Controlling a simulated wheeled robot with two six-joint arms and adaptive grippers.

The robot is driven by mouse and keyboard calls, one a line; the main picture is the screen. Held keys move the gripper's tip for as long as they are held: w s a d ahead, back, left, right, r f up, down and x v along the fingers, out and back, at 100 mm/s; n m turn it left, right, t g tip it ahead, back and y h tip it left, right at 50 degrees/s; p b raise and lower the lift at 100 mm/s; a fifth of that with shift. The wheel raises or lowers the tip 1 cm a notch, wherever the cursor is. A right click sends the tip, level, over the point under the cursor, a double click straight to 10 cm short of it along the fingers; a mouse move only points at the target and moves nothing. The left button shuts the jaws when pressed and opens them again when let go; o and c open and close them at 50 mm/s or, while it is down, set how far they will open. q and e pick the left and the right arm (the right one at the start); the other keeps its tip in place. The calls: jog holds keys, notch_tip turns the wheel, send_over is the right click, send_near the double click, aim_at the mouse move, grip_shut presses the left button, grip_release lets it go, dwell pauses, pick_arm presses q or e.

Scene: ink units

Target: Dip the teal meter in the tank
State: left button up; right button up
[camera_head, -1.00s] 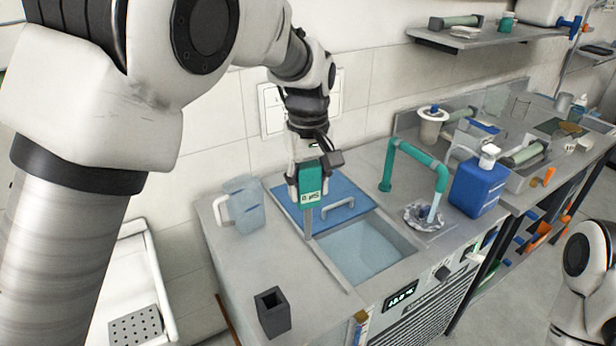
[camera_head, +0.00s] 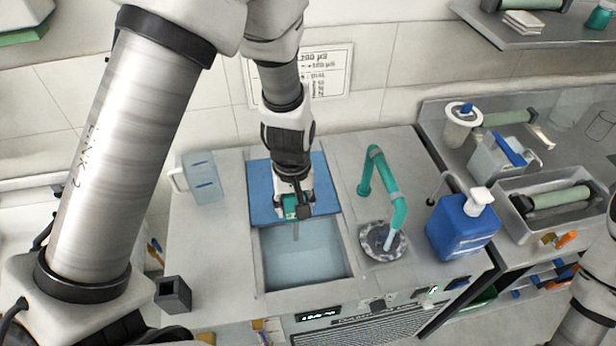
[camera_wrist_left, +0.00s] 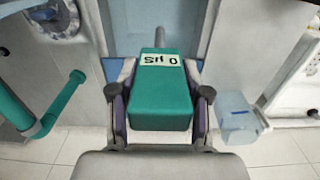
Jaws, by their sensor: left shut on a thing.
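The teal meter (camera_head: 291,208) is in my left gripper (camera_head: 298,207). In the left wrist view the meter (camera_wrist_left: 160,88) sits between the two fingers, with a pale label reading "0 µS" and a grey probe pointing away from me. The tank (camera_head: 301,284) is an open, water-filled basin in the counter. In the head view the meter and its probe are over the tank's back edge, in front of the blue lid (camera_head: 262,188). I cannot tell whether the probe tip touches the water. My right gripper is out of view.
A teal tap (camera_head: 398,209) stands right of the tank over a round drain. A blue bottle (camera_head: 462,228) is further right. A clear jug (camera_head: 203,178) is at the back left, and a dark square holder (camera_head: 173,295) at the front left.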

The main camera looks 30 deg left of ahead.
aim_at(294, 222)
pick_arm(q)
jog(key=shift+d+r+p, duration=0.2)
jog(key=shift+d+p, duration=0.1)
jog(key=shift+s, duration=0.1)
jog(key=shift+s+a+f, duration=0.1)
jog(key=shift+s+a, duration=0.05)
jog(key=shift+s, duration=0.15)
jog(key=shift+s+a+f, duration=0.15)
jog(key=shift+s+a, duration=0.1)
jog(key=shift+s, duration=0.05)
jog(key=shift+s+a+f+b, duration=0.1)
jog(key=shift+a+f+b, duration=0.05)
jog(key=shift+f+b, duration=0.15)
jog(key=f+b, duration=0.4)
jog(key=shift+w+d+f, duration=0.1)
jog(key=shift+w+d, duration=0.3)
notch_tip(294, 222, down, 8)
jog(key=b, duration=0.7)
jog(key=shift+s+a+f, duration=0.15)
jog(key=shift+f, duration=0.1)
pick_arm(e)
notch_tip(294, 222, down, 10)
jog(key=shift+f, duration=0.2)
pick_arm(q)
jog(key=shift+r, duration=0.2)
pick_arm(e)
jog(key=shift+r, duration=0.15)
